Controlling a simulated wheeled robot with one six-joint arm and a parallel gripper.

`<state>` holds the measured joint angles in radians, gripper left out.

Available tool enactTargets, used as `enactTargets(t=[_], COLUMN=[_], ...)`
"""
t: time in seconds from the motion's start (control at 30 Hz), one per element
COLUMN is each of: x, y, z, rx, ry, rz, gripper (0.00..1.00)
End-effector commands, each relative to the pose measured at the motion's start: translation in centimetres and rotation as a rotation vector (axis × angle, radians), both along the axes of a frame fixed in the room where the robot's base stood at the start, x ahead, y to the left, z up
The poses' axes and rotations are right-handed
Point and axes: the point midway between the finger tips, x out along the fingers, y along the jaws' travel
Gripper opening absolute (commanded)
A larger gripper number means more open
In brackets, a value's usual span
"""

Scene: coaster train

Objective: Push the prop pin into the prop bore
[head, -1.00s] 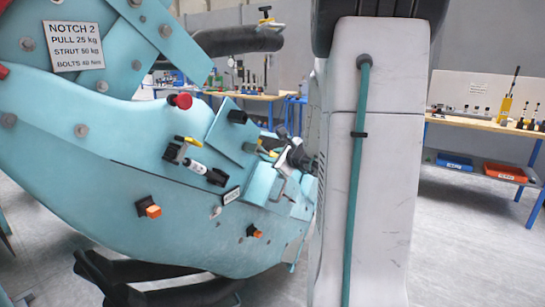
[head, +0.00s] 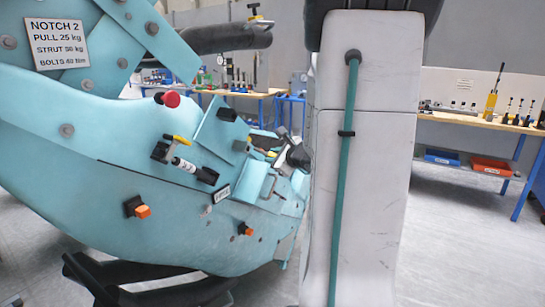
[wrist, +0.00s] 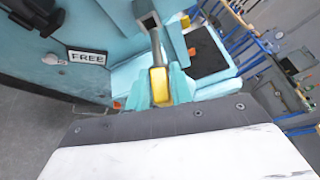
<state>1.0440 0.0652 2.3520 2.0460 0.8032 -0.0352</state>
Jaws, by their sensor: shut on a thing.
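In the wrist view my gripper (wrist: 160,92) has its teal fingers shut around the yellow grip of the prop pin (wrist: 159,82). The pin's grey shaft points away from me, towards a square grey-rimmed block (wrist: 148,22) on the teal car body. This block looks like the prop bore. The shaft's tip is at or just before its lower edge; I cannot tell whether it is inside. In the head view the work area is small, partly behind my own white arm, and the pin cannot be made out clearly.
The teal body carries a "FREE" plate (head: 222,194), a yellow-handled lever (head: 178,139), a red knob (head: 170,99) and orange knobs (head: 142,211) that stick out. A bench (head: 470,121) with tools stands at the right. Grey floor lies open before it.

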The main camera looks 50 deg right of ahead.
Motion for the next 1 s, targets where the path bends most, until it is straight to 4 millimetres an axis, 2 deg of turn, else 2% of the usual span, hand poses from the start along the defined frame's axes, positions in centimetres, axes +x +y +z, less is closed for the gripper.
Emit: enactTargets(t=[0.23,0.8,1.0], x=[-0.4,-5.0,-5.9], y=[-0.1,-0.5,-0.5], z=[0.0,0.0,0.0], rx=[0.0,-0.001,0.0], ry=[-0.001,-0.001,-0.001], rz=[-0.001,-0.003,-0.001], gripper=[0.0,0.0,0.0])
